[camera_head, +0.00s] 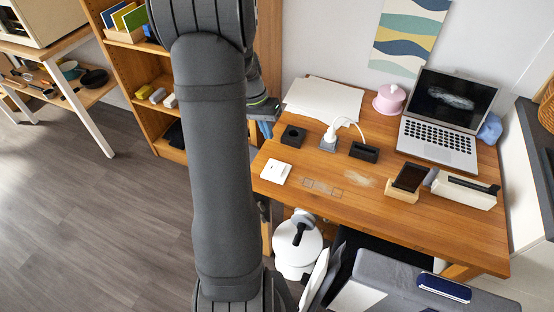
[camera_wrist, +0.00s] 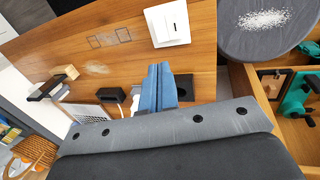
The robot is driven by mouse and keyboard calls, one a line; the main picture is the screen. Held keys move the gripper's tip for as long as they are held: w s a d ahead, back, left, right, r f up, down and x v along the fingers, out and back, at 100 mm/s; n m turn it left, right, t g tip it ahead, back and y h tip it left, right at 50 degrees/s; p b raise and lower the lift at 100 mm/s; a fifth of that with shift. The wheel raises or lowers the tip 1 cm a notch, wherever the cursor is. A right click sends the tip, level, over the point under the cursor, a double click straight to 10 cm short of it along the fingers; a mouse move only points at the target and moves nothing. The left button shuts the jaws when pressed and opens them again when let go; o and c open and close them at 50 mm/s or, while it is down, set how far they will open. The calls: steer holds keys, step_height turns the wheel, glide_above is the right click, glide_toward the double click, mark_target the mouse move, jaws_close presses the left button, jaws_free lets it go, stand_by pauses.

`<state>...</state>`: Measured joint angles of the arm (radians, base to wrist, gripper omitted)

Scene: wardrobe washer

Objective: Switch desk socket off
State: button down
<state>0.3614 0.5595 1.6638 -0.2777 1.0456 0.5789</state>
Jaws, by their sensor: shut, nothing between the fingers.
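A white square switch plate (camera_head: 275,171) lies on the wooden desk near its left front edge. The wrist view shows it (camera_wrist: 170,22) as a raised rocker-like panel with a small black mark, just beyond the fingertips. A grey socket block (camera_head: 328,146) farther back has a white plug (camera_head: 331,132) in it with a white cable. I cannot tell whether either is on or off. My gripper (camera_wrist: 159,68) has blue fingers, shut and empty. In the head view it (camera_head: 266,128) is partly hidden behind my arm, at the desk's left edge, apart from the plate.
On the desk are black blocks (camera_head: 364,152), papers (camera_head: 323,100), a pink pot (camera_head: 389,99), a laptop (camera_head: 442,121) and a phone stand (camera_head: 406,182). A shelf (camera_head: 160,80) stands left. A round grey top with white grains (camera_wrist: 262,22) is beside the desk in the wrist view.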

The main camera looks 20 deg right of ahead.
mark_target(280, 169)
steer(key=x, duration=1.4)
steer(key=shift+w, duration=0.1)
steer(key=shift+f, duration=0.2)
steer(key=shift+w+a+r, duration=0.15)
steer(key=shift+w+a, duration=0.35)
steer(key=shift+a, duration=0.05)
steer(key=shift+r, duration=0.1)
